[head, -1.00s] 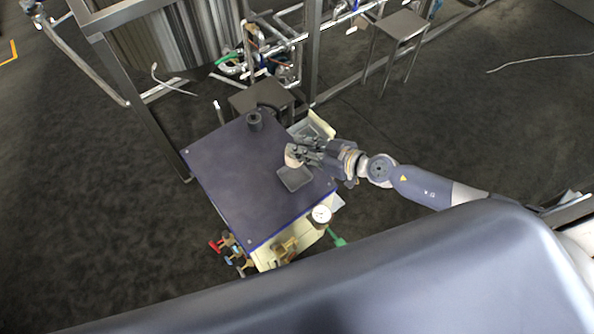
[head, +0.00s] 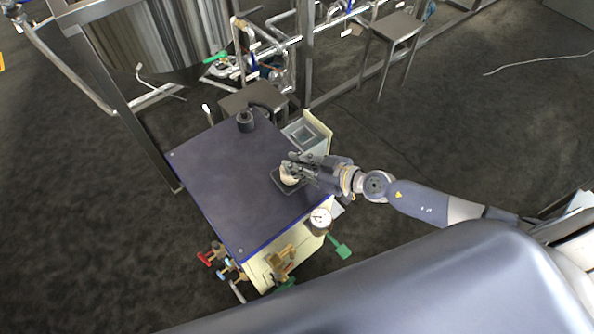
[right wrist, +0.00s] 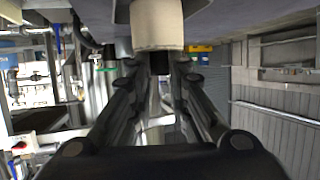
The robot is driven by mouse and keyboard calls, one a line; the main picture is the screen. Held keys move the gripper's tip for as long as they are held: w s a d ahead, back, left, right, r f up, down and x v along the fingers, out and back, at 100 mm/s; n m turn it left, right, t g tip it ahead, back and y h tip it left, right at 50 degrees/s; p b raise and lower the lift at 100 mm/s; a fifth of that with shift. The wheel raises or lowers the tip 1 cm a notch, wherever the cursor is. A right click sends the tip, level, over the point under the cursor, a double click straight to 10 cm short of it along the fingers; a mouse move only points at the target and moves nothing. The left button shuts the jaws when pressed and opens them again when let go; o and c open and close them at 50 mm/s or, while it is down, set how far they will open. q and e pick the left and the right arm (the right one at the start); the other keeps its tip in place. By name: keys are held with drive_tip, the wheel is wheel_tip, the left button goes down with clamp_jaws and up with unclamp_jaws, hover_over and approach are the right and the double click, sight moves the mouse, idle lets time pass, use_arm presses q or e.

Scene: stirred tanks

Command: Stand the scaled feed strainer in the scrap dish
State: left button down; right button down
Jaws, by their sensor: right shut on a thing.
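The scaled feed strainer (head: 288,174) is a small cream, crusted piece at my right gripper's fingertips. My right gripper (head: 294,167) is shut on it. In the head view the strainer shows over the scrap dish (head: 277,184), a dark square tray on the blue table top. I cannot tell whether it touches the dish floor. The gripper and strainer hide much of the dish. In the right wrist view the strainer (right wrist: 157,24) is a pale cylinder beyond the two fingers (right wrist: 158,68). My left gripper is not in view.
The blue table top (head: 220,190) is mostly clear. A dark knob-like cylinder (head: 245,122) stands at its far corner. A grey bin (head: 304,134) sits beyond the right edge. A gauge (head: 320,218) and several valves (head: 219,254) are along the near side.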

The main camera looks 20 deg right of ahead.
drive_tip(key=shift+f, duration=0.45)
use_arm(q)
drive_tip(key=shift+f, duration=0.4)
use_arm(e)
drive_tip(key=shift+r, duration=0.1)
drive_tip(key=c, duration=1.5)
unclamp_jaws()
drive_tip(key=shift+f, duration=0.2)
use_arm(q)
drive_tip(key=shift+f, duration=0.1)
